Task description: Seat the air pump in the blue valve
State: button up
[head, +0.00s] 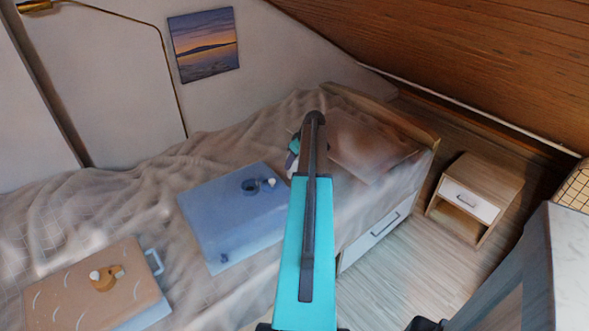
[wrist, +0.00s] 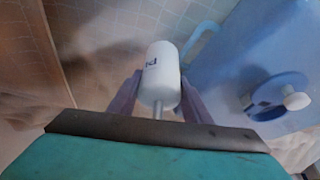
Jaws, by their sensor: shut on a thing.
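The air pump (wrist: 160,72) is a white cylinder with dark lettering and a thin metal nozzle. My gripper (wrist: 158,95) is shut on it, with a finger on either side. The blue valve (wrist: 262,88) is a dark blue ring on the blue mattress (wrist: 220,55), with a white cap (wrist: 296,99) beside it. The pump is apart from the valve, to its left in the wrist view. In the head view the blue valve (head: 249,187) lies left of my gripper (head: 293,152), near the mattress's upper right corner. My arm hides most of the pump there.
An orange mattress (head: 70,275) with an orange valve (head: 106,279) and white cap lies at the lower left of the bed. A brownish flat piece (head: 365,150) lies right of my arm. A nightstand (head: 478,192) stands right of the bed, under the sloped wooden ceiling.

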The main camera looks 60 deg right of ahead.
jog(key=shift+r, duration=2.1)
